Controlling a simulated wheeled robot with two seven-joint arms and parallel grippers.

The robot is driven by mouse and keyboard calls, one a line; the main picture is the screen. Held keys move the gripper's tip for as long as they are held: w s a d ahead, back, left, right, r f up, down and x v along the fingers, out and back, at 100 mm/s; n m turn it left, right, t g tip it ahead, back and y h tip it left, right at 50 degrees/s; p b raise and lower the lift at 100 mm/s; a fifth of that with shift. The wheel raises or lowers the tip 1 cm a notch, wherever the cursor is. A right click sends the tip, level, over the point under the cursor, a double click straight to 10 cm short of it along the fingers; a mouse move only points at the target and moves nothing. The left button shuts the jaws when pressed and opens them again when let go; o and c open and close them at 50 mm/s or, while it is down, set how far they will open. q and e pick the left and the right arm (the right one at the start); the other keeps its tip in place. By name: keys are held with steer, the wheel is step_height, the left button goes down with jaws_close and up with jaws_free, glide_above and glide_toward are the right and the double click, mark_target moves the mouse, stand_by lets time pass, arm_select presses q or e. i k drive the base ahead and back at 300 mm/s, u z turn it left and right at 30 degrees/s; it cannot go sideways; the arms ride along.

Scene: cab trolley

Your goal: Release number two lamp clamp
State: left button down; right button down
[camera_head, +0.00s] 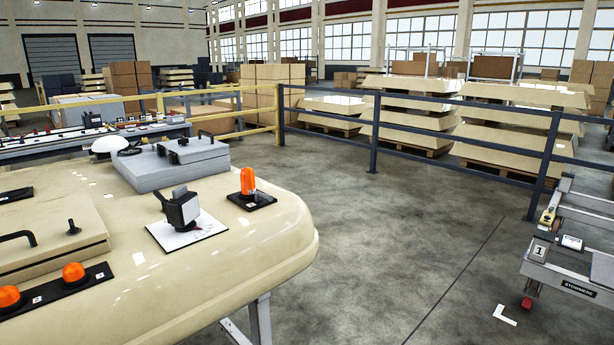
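A cream cab roof (215,283) with rounded edges fills the lower left. Two orange domed lamps (73,271) (9,296) sit on a black strip (55,291) near the left edge; its small white labels are too small to read. A taller orange beacon (248,181) stands upright on a black base near the roof's right end. Left of it, a black and grey device (182,207) stands on a white plate (203,229). I cannot tell which part is the number two lamp clamp. Neither gripper shows.
A grey box with a handle (175,165) and a white dome (107,145) lie at the roof's back. A grey trolley marked 1 (570,281) stands at right. Dark railings (460,145) and a yellow rail (215,118) bound the area. The concrete floor (420,225) between is clear.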

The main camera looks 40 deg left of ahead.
mark_target(156, 193)
steer(key=i, duration=3.15)
steer(key=u, duration=4.4)
